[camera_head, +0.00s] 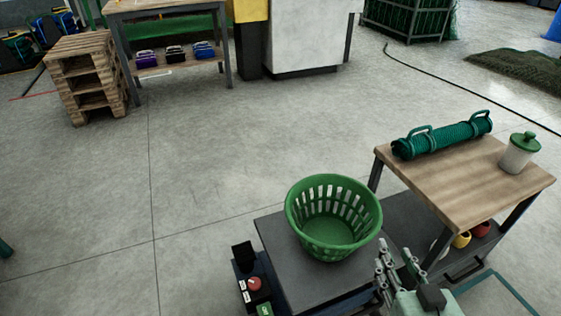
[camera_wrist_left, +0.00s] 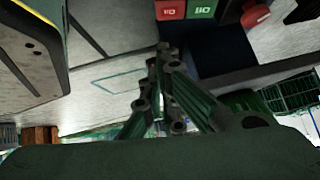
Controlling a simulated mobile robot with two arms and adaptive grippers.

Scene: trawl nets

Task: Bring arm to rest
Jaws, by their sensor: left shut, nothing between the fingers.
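My right gripper (camera_head: 396,256) is at the bottom right of the head view, just right of the green basket (camera_head: 333,247). Its two fingers stand apart, with nothing visible between them. My left gripper (camera_wrist_left: 162,55) shows in the left wrist view with its fingers together and nothing held. The left gripper cannot be made out in the head view. The basket stands upright and looks empty on a dark flat deck (camera_head: 290,270).
A wooden-topped table (camera_head: 455,180) at the right carries a green net roll (camera_head: 443,139) and a lidded jar (camera_head: 518,153). Stacked pallets (camera_head: 86,78) and a bench (camera_head: 165,5) stand at the back left. The floor at centre left is clear.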

